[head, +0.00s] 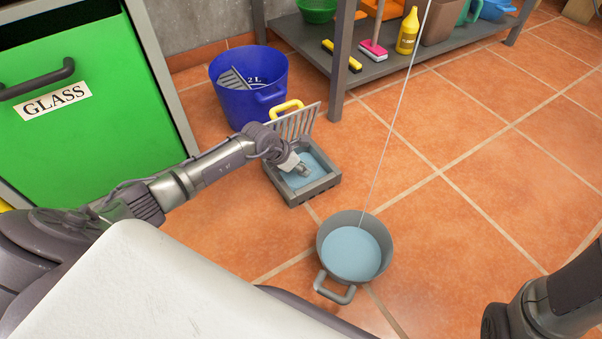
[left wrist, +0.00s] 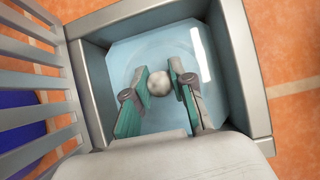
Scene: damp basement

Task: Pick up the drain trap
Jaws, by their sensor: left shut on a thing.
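The drain trap shows in the left wrist view as a pale round knob (left wrist: 159,82) with a faint rounded outline around it in blue water. It sits inside a square grey drain box (left wrist: 240,75), which stands on the floor in the head view (head: 318,188). My left gripper (head: 302,170) reaches down into the box. Its green-padded fingers are shut on the knob, one on each side. The trap's lower part is hard to make out through the water. My right gripper is out of view; only part of my right arm shows at lower right.
A slatted grate (head: 297,123) stands tilted up at the box's back edge. Behind it is a blue bucket (head: 235,100). A grey pot of water (head: 326,240) stands in front, with a thin stream falling into it. A shelf (head: 385,68) holds bottles and brushes. Floor at right is clear.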

